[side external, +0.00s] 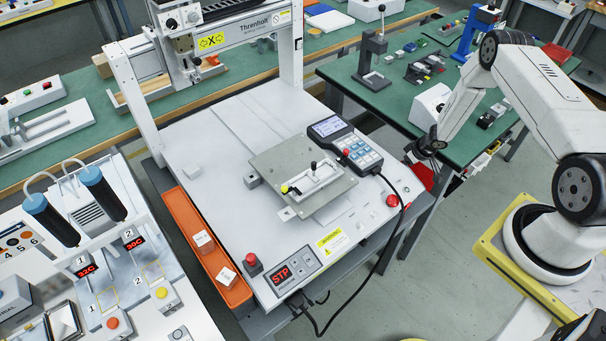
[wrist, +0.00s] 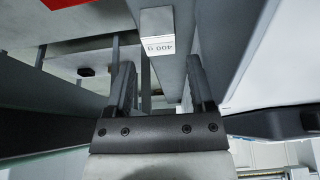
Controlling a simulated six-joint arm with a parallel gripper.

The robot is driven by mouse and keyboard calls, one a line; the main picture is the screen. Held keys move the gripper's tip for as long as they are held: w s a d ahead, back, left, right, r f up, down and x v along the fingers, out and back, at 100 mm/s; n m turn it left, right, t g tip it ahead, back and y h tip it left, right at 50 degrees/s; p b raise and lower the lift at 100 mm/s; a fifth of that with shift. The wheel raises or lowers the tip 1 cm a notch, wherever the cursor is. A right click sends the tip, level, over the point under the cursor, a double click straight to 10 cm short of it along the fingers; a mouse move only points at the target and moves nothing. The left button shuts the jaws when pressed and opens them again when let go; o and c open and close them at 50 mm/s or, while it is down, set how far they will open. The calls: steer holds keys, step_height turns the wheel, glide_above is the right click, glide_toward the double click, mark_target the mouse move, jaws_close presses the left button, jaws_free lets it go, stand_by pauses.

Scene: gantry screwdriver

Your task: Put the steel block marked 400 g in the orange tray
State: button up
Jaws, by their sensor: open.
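The steel block marked 400 g (wrist: 157,28) shows in the wrist view, its label upside down, ahead of and between the fingers of my gripper (wrist: 161,68). The fingers are apart, and I cannot tell whether either touches the block. I cannot make this block out in the side external view. There, my arm's end is at the right, beside the gantry machine, and its fingers are not clear. The orange tray (side external: 181,217) lies along the machine's left side, far from my arm's end. Two pale blocks (side external: 203,241) (side external: 227,277) are in it, their markings too small to read.
The gantry machine's white bed (side external: 225,125) lies between my arm and the tray. It carries a fixture plate (side external: 275,165), a keypad pendant (side external: 345,143) with a black cable, and a red button (side external: 253,262) near the tray. A green bench (side external: 400,95) stands behind my arm's end.

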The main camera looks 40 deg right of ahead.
steer(key=shift+w+f, duration=0.1)
steer(key=shift+f, duration=0.1)
steer(key=shift+x, duration=2.4)
steer(key=shift+c, duration=0.2)
jaws_close()
